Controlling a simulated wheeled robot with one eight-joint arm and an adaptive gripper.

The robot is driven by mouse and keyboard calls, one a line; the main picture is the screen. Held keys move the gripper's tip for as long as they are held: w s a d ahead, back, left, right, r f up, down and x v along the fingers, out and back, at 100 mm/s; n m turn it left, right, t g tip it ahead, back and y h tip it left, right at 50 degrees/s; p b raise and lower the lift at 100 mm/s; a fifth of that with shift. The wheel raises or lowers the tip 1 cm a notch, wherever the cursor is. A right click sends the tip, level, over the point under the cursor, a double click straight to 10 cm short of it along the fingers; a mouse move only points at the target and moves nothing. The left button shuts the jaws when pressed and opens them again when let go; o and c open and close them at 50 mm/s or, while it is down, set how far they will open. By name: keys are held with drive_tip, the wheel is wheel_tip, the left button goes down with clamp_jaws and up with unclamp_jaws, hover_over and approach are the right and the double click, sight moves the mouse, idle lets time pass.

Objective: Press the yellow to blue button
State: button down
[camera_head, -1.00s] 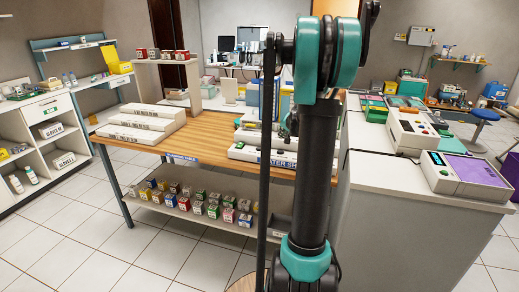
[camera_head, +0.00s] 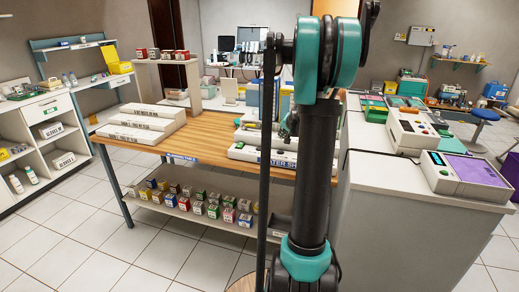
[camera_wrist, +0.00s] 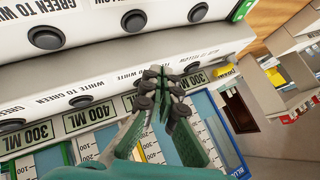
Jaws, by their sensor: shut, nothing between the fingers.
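In the wrist view, my gripper (camera_wrist: 163,84) is shut and empty, its fingertips over the front of a grey-white button strip (camera_wrist: 110,85). A black button (camera_wrist: 192,69) shows just right of the fingertips, and another black button (camera_wrist: 82,102) lies left of them. A second strip above has black buttons, one (camera_wrist: 45,37) at left and one (camera_wrist: 133,20) near the middle. Readable labels include "green to white" and "red to white"; one upper label partly reads "yellow". I cannot read a "yellow to blue" label. Contact with any button is not visible.
Long white boxes (camera_head: 140,128) lie on the wooden table (camera_head: 185,145), with small coloured boxes (camera_head: 200,207) on its lower shelf. A grey counter (camera_head: 420,215) with devices, one with a purple top (camera_head: 475,168), stands right. The tiled floor at left front is clear.

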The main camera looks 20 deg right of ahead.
wheel_tip(320, 180, up, 4)
hover_over(260, 149)
drive_tip(key=shift+w+f, duration=0.1)
drive_tip(key=shift+w, duration=0.05)
drive_tip(key=shift+f, duration=4.4)
drive_tip(key=shift+f, duration=0.1)
drive_tip(key=shift+f, duration=0.3)
